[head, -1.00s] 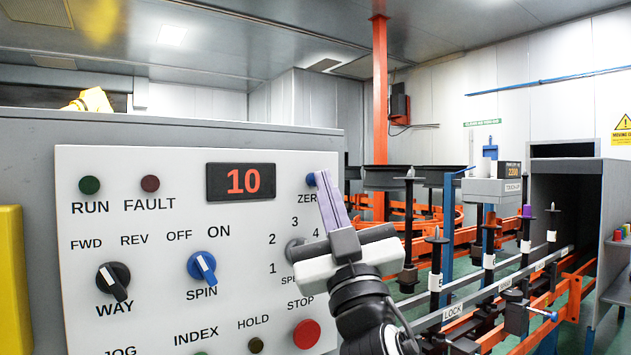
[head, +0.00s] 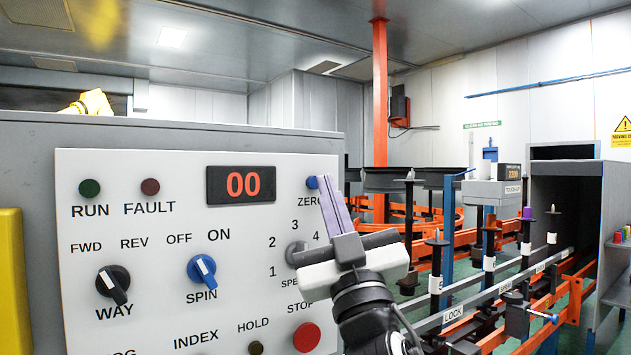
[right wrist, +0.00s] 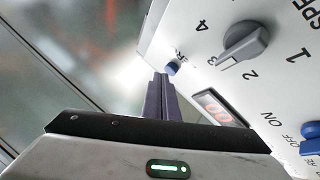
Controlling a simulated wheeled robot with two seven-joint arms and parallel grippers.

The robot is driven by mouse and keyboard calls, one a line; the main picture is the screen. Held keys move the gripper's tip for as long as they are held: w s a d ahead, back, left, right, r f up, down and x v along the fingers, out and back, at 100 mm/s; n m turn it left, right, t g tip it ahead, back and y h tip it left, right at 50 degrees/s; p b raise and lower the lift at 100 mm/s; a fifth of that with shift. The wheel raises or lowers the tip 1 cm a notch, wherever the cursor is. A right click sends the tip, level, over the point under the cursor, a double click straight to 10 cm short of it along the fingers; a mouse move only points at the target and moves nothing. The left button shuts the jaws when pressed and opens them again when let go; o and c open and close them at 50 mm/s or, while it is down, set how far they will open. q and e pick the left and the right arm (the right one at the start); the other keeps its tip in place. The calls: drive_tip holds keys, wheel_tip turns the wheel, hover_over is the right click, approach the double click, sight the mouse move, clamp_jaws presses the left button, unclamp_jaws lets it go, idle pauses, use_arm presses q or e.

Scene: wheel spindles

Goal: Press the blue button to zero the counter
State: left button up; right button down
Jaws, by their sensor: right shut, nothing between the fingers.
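The blue button (head: 312,182) is at the upper right of the white control panel (head: 120,240), beside the ZERO label. It also shows in the right wrist view (right wrist: 172,68). The counter (head: 241,185) on the panel reads 00 in red digits. My right gripper (head: 324,184) is shut and empty, its purple-grey fingertips pointing up at the blue button. In the right wrist view the fingertips (right wrist: 161,78) are just beside the button; I cannot tell whether they touch it. My left gripper is not in view.
The panel also carries the WAY knob (head: 113,284), the blue SPIN knob (head: 202,269), a grey speed dial (head: 297,254) and the red STOP button (head: 306,337). To the right runs a conveyor rail (head: 500,290) with upright spindles. A yellow post (head: 12,280) stands at the left.

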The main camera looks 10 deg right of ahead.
drive_tip(key=shift+s+d, duration=0.1)
drive_tip(key=shift+s, duration=0.2)
drive_tip(key=s, duration=0.1)
drive_tip(key=s+d+p, duration=0.1)
drive_tip(key=s, duration=0.2)
drive_tip(key=shift+s+d+p, duration=0.3)
drive_tip(key=shift+s+d, duration=0.05)
drive_tip(key=shift+s, duration=0.05)
idle(0.6)
